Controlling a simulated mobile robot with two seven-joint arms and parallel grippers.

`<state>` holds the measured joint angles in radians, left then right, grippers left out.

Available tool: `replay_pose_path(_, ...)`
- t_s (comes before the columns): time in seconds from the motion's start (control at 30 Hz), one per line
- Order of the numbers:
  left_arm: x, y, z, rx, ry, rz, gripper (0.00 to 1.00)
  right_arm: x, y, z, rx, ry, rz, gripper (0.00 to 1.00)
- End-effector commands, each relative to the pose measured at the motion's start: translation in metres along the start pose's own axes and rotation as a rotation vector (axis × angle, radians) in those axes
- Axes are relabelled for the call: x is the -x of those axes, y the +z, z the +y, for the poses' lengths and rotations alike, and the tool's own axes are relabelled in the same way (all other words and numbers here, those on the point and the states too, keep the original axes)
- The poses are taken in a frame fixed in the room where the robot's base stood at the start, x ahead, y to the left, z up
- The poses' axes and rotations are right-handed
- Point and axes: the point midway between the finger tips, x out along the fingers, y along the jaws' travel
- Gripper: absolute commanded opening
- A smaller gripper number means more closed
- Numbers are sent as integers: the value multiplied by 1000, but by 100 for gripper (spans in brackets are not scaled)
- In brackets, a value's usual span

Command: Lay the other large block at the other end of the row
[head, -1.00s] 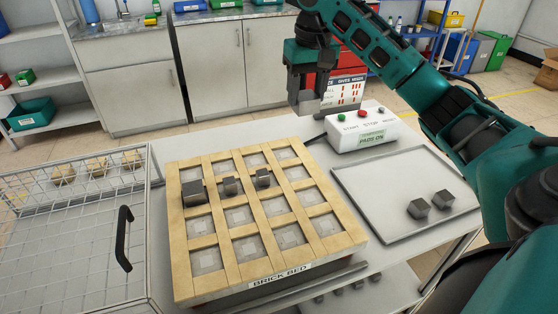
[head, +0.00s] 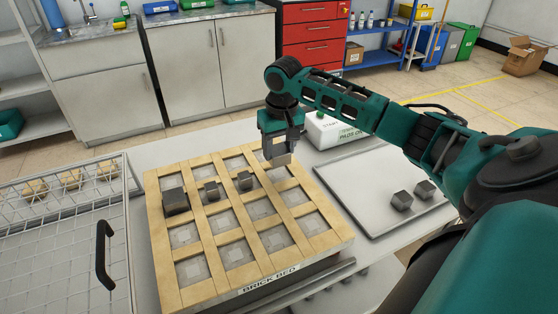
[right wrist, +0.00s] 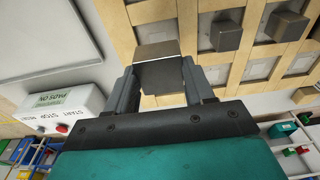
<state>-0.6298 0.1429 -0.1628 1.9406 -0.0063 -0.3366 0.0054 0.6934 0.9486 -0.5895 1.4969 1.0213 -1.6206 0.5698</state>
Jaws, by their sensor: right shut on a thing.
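My right gripper (head: 277,150) is shut on a large grey block (head: 281,161) and holds it over the right part of the brick bed (head: 250,284). The right wrist view shows the held block (right wrist: 160,66) between both fingers. Whether it touches the bed is unclear. On the bed a row runs leftward from there: a small dark block (head: 245,181), another small dark block (head: 212,191), then a large dark block (head: 175,201) at the left end. The held block is in line with the row, just right of it. My left gripper is out of view.
A white control box (head: 335,132) stands close behind my gripper. A wire-mesh cage with a black handle (head: 104,255) stands at left, with several tan bricks (head: 72,179) behind mesh.

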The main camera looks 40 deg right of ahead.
Motion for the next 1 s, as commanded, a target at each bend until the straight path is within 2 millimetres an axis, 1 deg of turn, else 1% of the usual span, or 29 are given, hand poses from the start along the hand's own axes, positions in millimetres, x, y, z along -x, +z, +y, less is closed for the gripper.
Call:
replay_pose_path(0.07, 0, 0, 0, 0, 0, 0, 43, -2, 0, 0, -1, -1, 3, 0)
replay_pose_path(0.3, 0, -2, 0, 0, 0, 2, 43, -34, 4, 0, 0, 0, 1, 0)
replay_pose_path(0.4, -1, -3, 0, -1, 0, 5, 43, -42, 4, 0, 0, -1, 3, 0)
replay_pose_path(0.77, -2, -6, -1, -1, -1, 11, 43, -45, 4, 0, 0, -1, 4, 0)
replay_pose_path(0.8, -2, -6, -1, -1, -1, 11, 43, -47, 6, 0, 0, 0, 0, 55)
replay_pose_path(1.0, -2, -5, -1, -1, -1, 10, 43, -47, 6, 0, 0, 1, 0, 74)
